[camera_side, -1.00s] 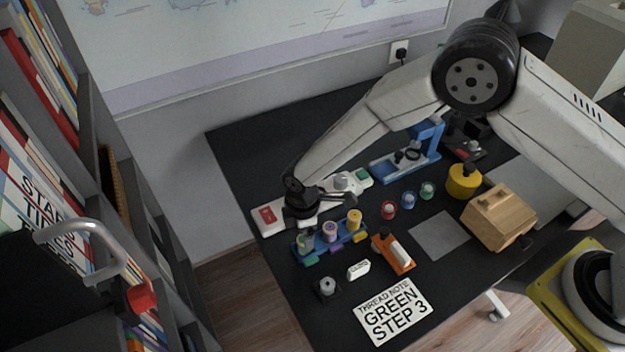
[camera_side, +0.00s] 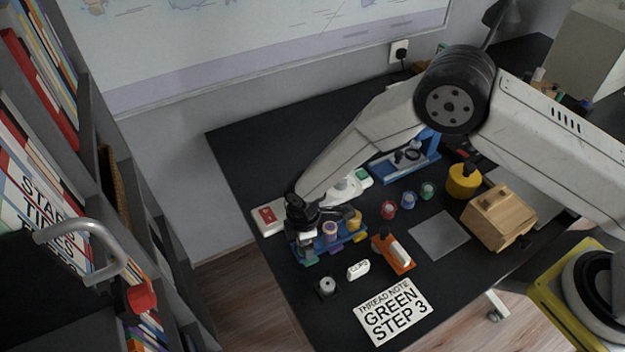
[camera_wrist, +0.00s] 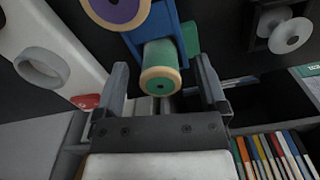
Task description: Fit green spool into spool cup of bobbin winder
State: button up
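The green spool (camera_wrist: 160,80), with pale wooden flanges, stands at one end of a blue rack (camera_wrist: 155,22). The wrist view shows it between the two fingers of my open gripper (camera_wrist: 162,72), with gaps on both sides. In the side view my gripper (camera_side: 304,238) is over the left end of the rack (camera_side: 340,245) and mostly hides this spool. A long white device (camera_side: 268,216), apparently the bobbin winder, lies behind the rack. Its grey ring (camera_wrist: 40,68), likely the spool cup, shows upper left in the wrist view and looks empty.
Purple (camera_side: 330,231) and yellow (camera_side: 354,224) spools share the rack. A note (camera_side: 394,311) reads "GREEN STEP 3". Wooden box (camera_side: 500,215) at right.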

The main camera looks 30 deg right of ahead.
grip_shut()
jog(key=shift+r, duration=0.1)
jog(key=shift+r, duration=0.7)
jog(key=s+d+r, duration=0.6)
jog(key=s+r, duration=0.5)
jog(key=s, duration=0.1)
jog(key=shift+s+r, duration=0.2)
jog(key=shift+s, duration=0.05)
jog(key=shift+d, duration=0.1)
